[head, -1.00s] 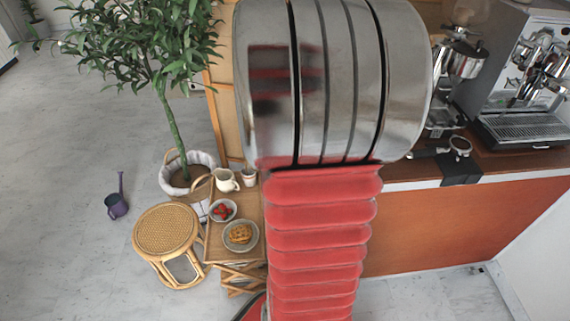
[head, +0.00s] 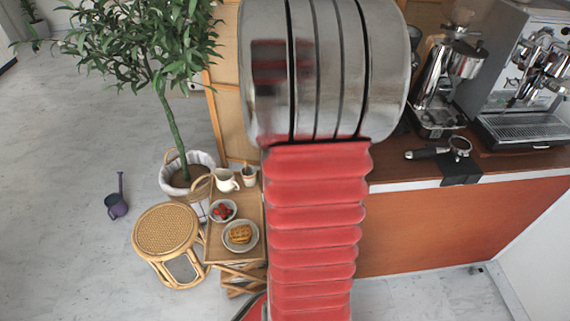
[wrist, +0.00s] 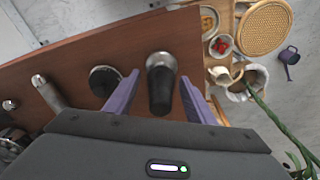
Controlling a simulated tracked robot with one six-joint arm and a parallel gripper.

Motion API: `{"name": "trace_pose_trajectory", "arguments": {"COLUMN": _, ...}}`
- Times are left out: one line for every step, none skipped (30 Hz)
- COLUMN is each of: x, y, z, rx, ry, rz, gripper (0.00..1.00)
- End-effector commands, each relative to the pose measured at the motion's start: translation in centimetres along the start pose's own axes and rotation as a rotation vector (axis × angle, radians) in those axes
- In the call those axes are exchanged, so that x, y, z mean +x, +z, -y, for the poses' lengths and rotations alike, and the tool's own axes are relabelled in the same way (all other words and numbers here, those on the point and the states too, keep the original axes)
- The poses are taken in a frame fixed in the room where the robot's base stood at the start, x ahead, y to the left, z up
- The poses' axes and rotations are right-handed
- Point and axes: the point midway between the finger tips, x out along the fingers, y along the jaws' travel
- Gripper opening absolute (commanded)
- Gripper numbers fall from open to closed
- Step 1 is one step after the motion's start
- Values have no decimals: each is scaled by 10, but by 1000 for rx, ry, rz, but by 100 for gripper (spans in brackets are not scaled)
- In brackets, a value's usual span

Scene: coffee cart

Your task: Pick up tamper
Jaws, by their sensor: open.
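The tamper (wrist: 160,90), with a black handle and a silver metal base, stands on the brown counter in the wrist view. My gripper (wrist: 160,78) is open, with one purple finger on each side of the tamper. Gaps show between the fingers and the tamper, and I see no contact. In the head view my own arm covers the middle of the picture and hides the tamper and my gripper.
A dark round piece (wrist: 104,80) lies just left of the left finger. A portafilter (head: 460,147) rests on a black mat beside the espresso machine (head: 525,85). A grinder (head: 447,75) stands behind. A low wooden table with plates (head: 240,236) is left of the counter.

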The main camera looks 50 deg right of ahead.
Motion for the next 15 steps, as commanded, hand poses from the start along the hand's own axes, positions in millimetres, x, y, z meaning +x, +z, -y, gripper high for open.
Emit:
{"name": "trace_pose_trajectory", "arguments": {"x": 0, "y": 0, "z": 0, "rx": 0, "ry": 0, "rz": 0, "gripper": 50}}
{"name": "trace_pose_trajectory", "arguments": {"x": 0, "y": 0, "z": 0, "rx": 0, "ry": 0, "rz": 0, "gripper": 50}}
{"name": "trace_pose_trajectory", "arguments": {"x": 0, "y": 0, "z": 0, "rx": 0, "ry": 0, "rz": 0, "gripper": 50}}
{"name": "trace_pose_trajectory", "arguments": {"x": 0, "y": 0, "z": 0, "rx": 0, "ry": 0, "rz": 0, "gripper": 50}}
{"name": "trace_pose_trajectory", "arguments": {"x": 0, "y": 0, "z": 0, "rx": 0, "ry": 0, "rz": 0, "gripper": 50}}
{"name": "trace_pose_trajectory", "arguments": {"x": 0, "y": 0, "z": 0, "rx": 0, "ry": 0, "rz": 0, "gripper": 50}}
{"name": "trace_pose_trajectory", "arguments": {"x": 0, "y": 0, "z": 0, "rx": 0, "ry": 0, "rz": 0, "gripper": 50}}
{"name": "trace_pose_trajectory", "arguments": {"x": 0, "y": 0, "z": 0, "rx": 0, "ry": 0, "rz": 0, "gripper": 48}}
{"name": "trace_pose_trajectory", "arguments": {"x": 0, "y": 0, "z": 0, "rx": 0, "ry": 0, "rz": 0, "gripper": 46}}
{"name": "trace_pose_trajectory", "arguments": {"x": 0, "y": 0, "z": 0, "rx": 0, "ry": 0, "rz": 0, "gripper": 43}}
{"name": "trace_pose_trajectory", "arguments": {"x": 0, "y": 0, "z": 0, "rx": -1, "ry": 0, "rz": 0, "gripper": 41}}
{"name": "trace_pose_trajectory", "arguments": {"x": 0, "y": 0, "z": 0, "rx": -1, "ry": 0, "rz": 0, "gripper": 38}}
{"name": "trace_pose_trajectory", "arguments": {"x": 0, "y": 0, "z": 0, "rx": -1, "ry": 0, "rz": 0, "gripper": 36}}
{"name": "trace_pose_trajectory", "arguments": {"x": 0, "y": 0, "z": 0, "rx": -1, "ry": 0, "rz": 0, "gripper": 34}}
{"name": "trace_pose_trajectory", "arguments": {"x": 0, "y": 0, "z": 0, "rx": -1, "ry": 0, "rz": 0, "gripper": 32}}
